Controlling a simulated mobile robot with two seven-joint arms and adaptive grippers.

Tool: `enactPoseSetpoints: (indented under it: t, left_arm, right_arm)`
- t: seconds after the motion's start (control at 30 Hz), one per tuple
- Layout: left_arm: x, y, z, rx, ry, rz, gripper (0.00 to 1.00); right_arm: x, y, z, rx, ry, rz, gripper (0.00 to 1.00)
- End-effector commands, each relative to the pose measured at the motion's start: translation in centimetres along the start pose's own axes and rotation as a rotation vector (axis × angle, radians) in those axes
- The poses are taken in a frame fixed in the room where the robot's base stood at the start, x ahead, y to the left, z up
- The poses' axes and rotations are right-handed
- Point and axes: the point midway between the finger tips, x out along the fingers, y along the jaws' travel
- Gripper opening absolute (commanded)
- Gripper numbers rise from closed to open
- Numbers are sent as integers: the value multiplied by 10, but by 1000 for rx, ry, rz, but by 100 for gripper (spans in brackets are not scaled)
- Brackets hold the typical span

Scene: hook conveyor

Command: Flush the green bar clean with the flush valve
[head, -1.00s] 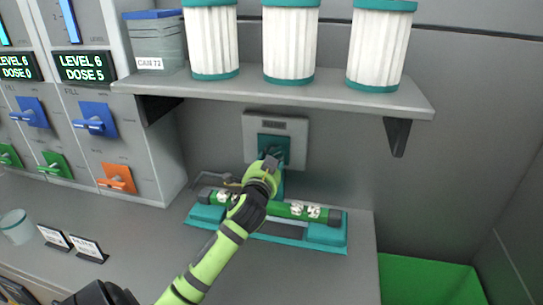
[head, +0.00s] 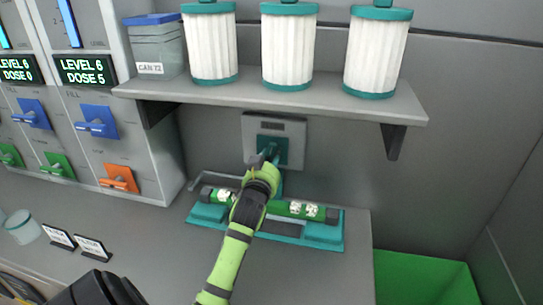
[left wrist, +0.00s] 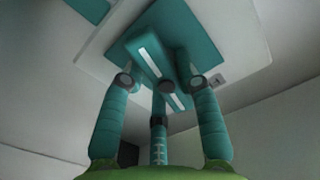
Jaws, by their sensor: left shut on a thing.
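The flush valve (head: 274,127) is a pale wall plate with a teal square and a teal handle, below the shelf. My left gripper (head: 263,162) is at the handle and shut on it. In the left wrist view the teal valve handle (left wrist: 157,66), with white stripes, sits between the two fingers. The green bar (head: 283,208) lies across a teal cradle (head: 325,235) below the valve. White patches show on the bar at both sides of my arm, which hides part of its middle. My right gripper is not in view.
A shelf (head: 280,98) with three white filter cylinders (head: 288,50) and a blue-lidded can (head: 155,50) overhangs the valve. A dispenser panel with coloured levers (head: 97,120) stands left. A green bin (head: 425,280) is at lower right.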

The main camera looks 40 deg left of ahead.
Motion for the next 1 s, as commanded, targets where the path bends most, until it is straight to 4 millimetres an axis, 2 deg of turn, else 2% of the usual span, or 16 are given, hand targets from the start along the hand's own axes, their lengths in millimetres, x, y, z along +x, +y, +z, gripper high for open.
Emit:
enactPoseSetpoints:
  t: [0.47, 0.5, 0.53, 0.57, 0.87, 1.0]
  left_arm:
    - [0, 0, 0, -16, 1, 0, 0]
    - [0, 0, 0, -15, 1, 0, 40]
    - [0, 0, 0, -15, 1, 0, 52]
    - [0, 0, 0, -15, 1, 0, 57]
    - [0, 0, 0, -14, 1, 0, 57]
    - [-9, 0, 0, -14, 0, 1, 57]
  right_arm:
    - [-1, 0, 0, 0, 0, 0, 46]
    - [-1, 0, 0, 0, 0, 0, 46]
    - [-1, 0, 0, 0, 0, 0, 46]
    - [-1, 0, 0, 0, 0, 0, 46]
    - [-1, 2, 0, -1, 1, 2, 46]
    - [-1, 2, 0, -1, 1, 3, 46]
